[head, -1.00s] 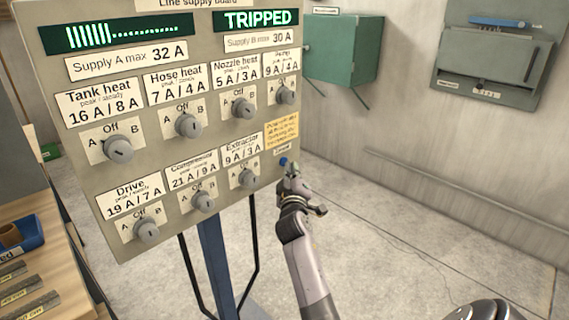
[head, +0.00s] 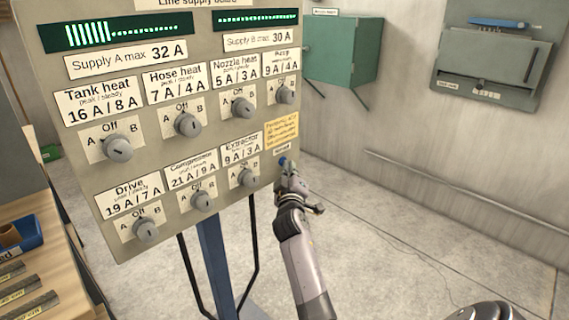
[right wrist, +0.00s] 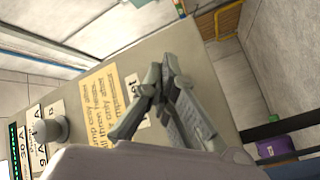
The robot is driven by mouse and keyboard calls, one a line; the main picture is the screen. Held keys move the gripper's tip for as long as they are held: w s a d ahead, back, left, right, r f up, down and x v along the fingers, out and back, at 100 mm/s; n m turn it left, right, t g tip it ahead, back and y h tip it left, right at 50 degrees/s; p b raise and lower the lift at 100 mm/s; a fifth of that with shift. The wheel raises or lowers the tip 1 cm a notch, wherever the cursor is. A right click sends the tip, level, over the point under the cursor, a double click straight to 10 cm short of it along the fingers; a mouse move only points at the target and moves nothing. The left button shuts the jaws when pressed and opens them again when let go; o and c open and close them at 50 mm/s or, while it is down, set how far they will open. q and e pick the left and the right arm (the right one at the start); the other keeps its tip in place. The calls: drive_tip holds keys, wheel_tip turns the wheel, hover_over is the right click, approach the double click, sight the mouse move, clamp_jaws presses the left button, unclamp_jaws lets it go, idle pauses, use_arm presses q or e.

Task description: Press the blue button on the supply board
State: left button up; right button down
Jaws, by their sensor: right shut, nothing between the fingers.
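The supply board (head: 80,180) stands at the left of the head view, with rows of grey knobs and white labels. The blue button (head: 282,161) is near its lower right edge, under a yellow note (head: 281,133). My right gripper (head: 287,170) is shut and empty, its tips at the button and partly covering it. Whether they touch it cannot be told. In the right wrist view the shut fingers (right wrist: 157,85) lie over the board face beside the yellow note (right wrist: 108,97), and the button is hidden. My left gripper is not in view.
Both displays, left (head: 105,33) and right (head: 254,20), show green bars. The extractor knob (head: 247,177) sits left of my gripper. A green box (head: 345,50) and a grey wall unit (head: 490,65) hang behind. The floor to the right is clear.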

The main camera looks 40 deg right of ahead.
drive_tip(key=shift+s+r, duration=0.1)
idle(0.3)
drive_tip(key=shift+s+p, duration=0.5)
drive_tip(key=shift+s, duration=0.2)
drive_tip(key=s+p, duration=0.2)
drive_tip(key=s, duration=0.3)
drive_tip(key=shift+d, duration=0.2)
idle(0.4)
